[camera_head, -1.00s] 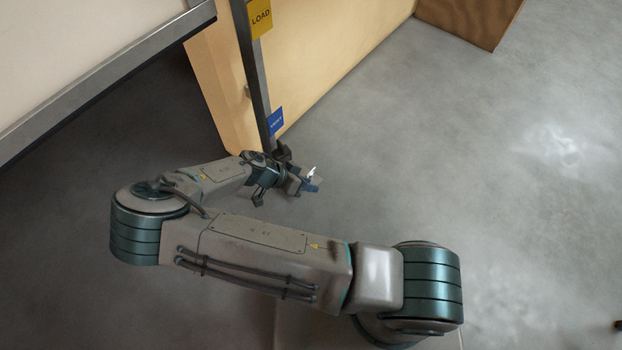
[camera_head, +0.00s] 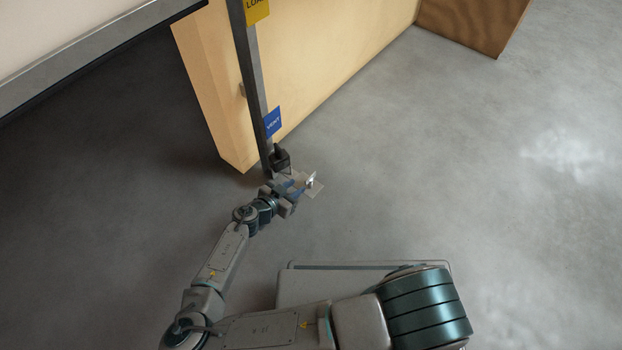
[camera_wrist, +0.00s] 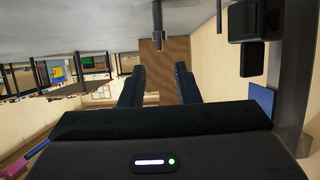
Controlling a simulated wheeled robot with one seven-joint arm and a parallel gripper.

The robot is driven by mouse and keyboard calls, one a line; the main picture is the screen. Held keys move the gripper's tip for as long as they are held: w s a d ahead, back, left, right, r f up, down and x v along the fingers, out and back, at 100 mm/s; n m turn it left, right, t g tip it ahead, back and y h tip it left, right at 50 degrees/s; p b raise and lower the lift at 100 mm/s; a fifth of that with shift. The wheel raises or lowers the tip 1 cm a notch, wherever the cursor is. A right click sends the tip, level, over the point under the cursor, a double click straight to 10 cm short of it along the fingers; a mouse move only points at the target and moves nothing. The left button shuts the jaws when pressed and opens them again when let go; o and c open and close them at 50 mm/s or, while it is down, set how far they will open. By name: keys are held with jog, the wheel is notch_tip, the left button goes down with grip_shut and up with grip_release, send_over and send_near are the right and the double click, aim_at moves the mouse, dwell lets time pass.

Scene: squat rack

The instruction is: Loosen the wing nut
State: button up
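A small silvery piece, which looks like the wing nut (camera_head: 311,181), shows by a flat grey plate (camera_head: 318,190) near the foot of a dark metal post (camera_head: 251,80). It is too small to tell its shape. My gripper (camera_head: 293,192) is close beside it, to its left. In the wrist view my gripper (camera_wrist: 159,88) has its two dark fingers apart, with nothing between them. A thin grey rod (camera_wrist: 157,30) hangs beyond the fingertips at the top; I cannot tell whether it belongs to the wing nut.
The post carries a yellow LOAD sign (camera_head: 257,10) and a blue sign (camera_head: 273,121). A black block (camera_head: 281,158) is on the post just above my gripper; the post (camera_wrist: 290,80) stands close right in the wrist view. A pale wooden panel (camera_head: 330,50) is behind. Floor at right is clear.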

aim_at(308, 178)
jog(key=b+x, duration=0.2)
jog(key=x, duration=0.7)
jog(key=shift+f, duration=0.15)
